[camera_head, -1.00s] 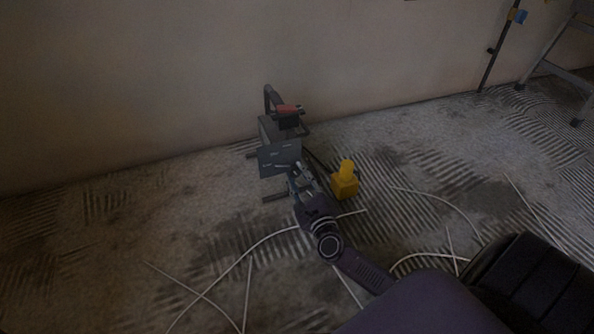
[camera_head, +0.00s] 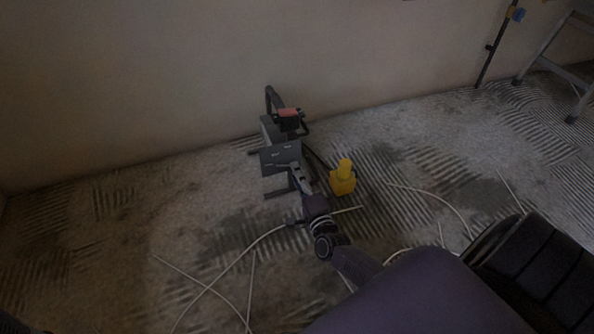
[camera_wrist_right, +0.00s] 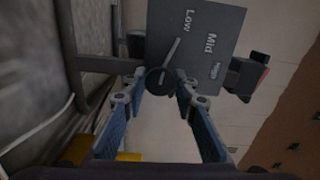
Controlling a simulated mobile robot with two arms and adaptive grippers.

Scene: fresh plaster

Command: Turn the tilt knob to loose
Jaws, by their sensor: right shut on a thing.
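A dark grey device (camera_head: 267,132) stands on the floor by the wall, with a flat panel (camera_head: 275,158) facing my right arm. In the right wrist view the panel (camera_wrist_right: 196,20) carries the words Low, Mid and a smaller one that looks like High. A round dark knob (camera_wrist_right: 158,84) sits at its lower edge, with a light pointer bar directed between Low and Mid. My right gripper (camera_wrist_right: 160,90) is shut on this knob, one blue-padded finger on each side. In the head view the gripper (camera_head: 294,172) is at the panel. No word "loose" is readable. My left gripper is out of view.
A yellow object (camera_head: 343,180) stands on the floor just right of my right gripper. Thin pale cables (camera_head: 220,275) lie across the ridged floor. A ladder (camera_head: 555,60) and a dark pole (camera_head: 494,50) stand at the far right. The left floor is mostly clear.

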